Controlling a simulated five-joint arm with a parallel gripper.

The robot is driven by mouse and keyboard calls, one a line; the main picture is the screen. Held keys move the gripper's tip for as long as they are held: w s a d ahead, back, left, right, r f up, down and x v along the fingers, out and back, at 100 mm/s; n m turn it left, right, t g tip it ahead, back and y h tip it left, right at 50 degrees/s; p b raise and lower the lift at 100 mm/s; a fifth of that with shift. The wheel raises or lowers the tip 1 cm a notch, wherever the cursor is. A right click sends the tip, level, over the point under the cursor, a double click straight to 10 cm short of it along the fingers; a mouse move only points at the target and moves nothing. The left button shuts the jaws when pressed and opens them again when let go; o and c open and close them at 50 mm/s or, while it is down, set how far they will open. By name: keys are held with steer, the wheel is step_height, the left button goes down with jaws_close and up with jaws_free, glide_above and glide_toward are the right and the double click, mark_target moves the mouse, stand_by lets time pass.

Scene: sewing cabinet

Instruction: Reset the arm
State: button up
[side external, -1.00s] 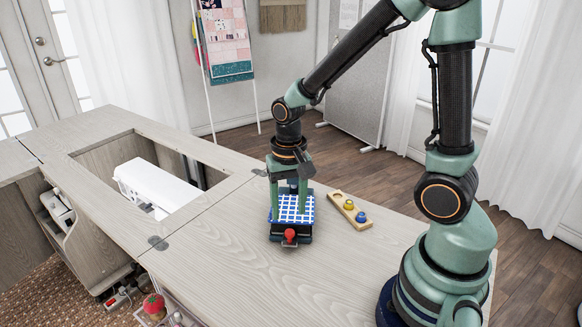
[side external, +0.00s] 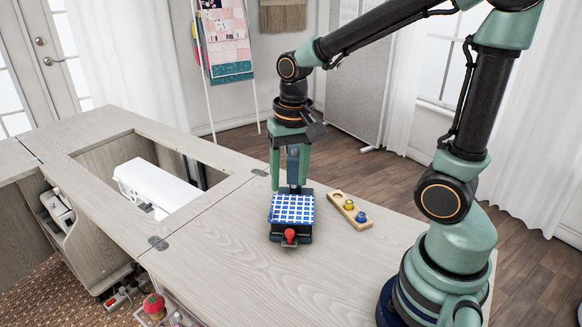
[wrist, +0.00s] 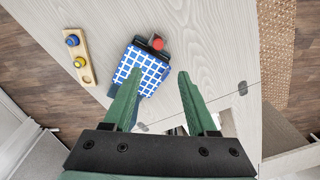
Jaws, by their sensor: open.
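My gripper (side external: 289,186) is open, with its green fingers pointing down at the cabinet top. In the side view it stands above and behind a dark box-like item with a blue-and-white checked top (side external: 292,208) and a red knob (side external: 290,235) at its front. In the wrist view my gripper (wrist: 157,83) has its fingers spread, and nothing shows held between them. The checked item (wrist: 143,72) lies beyond the fingertips there, partly overlapped by the left finger. Whether the fingers touch it is hard to tell.
A wooden block with blue and yellow knobs (side external: 337,198) lies to the right on the cabinet top (side external: 230,260). A white sewing machine (side external: 155,185) sits in the recessed opening at left. The front of the top is clear.

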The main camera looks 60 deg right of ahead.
steer(key=s+a+r+n+t, duration=0.1)
steer(key=s+r+n+t, duration=0.2)
steer(key=r+n+t, duration=0.2)
steer(key=shift+a+r+n, duration=0.2)
steer(key=shift+r+n, duration=0.6)
steer(key=shift+r, duration=0.35)
